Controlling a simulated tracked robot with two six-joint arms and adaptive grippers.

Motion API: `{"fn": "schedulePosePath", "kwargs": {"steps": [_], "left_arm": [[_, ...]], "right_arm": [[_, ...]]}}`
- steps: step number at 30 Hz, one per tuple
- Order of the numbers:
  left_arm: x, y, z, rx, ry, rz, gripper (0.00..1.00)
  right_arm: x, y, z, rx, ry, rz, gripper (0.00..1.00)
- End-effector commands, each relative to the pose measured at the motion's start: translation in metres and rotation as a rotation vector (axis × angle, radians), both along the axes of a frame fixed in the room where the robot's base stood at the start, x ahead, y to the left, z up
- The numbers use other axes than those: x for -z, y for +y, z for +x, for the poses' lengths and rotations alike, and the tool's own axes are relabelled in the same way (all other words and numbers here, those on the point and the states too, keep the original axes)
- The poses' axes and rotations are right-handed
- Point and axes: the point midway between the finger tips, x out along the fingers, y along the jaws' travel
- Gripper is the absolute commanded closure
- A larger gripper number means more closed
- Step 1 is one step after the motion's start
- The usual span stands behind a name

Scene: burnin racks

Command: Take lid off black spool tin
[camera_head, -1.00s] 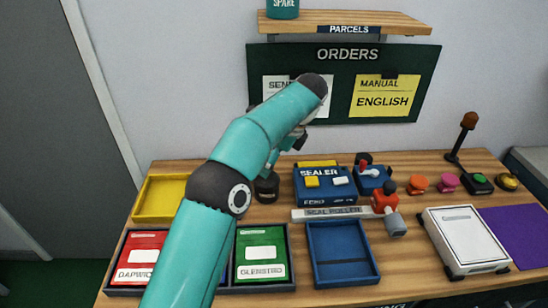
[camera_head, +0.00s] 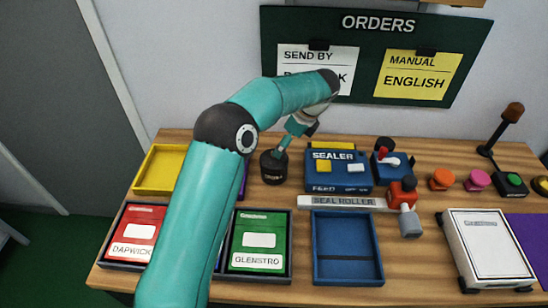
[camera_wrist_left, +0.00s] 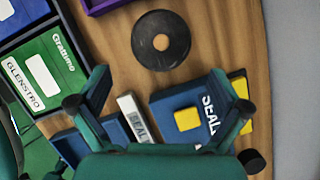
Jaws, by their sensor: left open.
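The black spool tin (camera_head: 273,168) stands upright on the wooden table, left of the blue sealer. In the left wrist view its round dark top (camera_wrist_left: 139,40) shows from above, with a tan centre. I cannot tell a separate lid edge. My left gripper (camera_head: 288,143) is above the tin in the head view, and a teal finger overlaps the tin's upper edge there. In the left wrist view my left gripper (camera_wrist_left: 160,106) has its fingers spread wide with nothing between them, and the tin lies beyond the fingertips. My right gripper is not in view.
The blue sealer (camera_head: 338,184) stands close right of the tin, with the seal roller strip (camera_head: 340,202) in front. A yellow tray (camera_head: 153,188), red box (camera_head: 137,226), green box (camera_head: 259,258) and blue tray (camera_head: 317,262) crowd the left and front.

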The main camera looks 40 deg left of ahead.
Motion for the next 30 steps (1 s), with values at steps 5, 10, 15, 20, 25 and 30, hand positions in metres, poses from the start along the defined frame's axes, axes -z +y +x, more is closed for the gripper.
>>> {"fn": "schedulePosePath", "kwargs": {"steps": [5, 10, 15, 20, 25, 30], "left_arm": [[0.013, 0.006, -0.002, -0.002, 0.001, 0.000, 0.00], [0.024, 0.012, -0.001, -0.003, 0.004, -0.001, 0.00], [0.046, 0.024, -0.001, -0.001, 0.006, 0.000, 0.00], [0.059, 0.028, -0.001, -0.002, 0.001, -0.001, 0.00], [0.061, 0.029, -0.001, -0.002, -0.001, -0.001, 0.00], [0.060, 0.029, -0.001, -0.001, 0.000, -0.001, 0.18]], "right_arm": [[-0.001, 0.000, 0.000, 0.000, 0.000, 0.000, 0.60], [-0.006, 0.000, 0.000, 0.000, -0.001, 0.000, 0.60], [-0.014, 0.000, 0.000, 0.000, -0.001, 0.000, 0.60], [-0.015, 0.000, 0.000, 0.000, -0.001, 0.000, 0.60], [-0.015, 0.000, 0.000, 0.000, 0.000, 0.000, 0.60], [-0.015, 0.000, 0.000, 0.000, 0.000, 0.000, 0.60]]}}
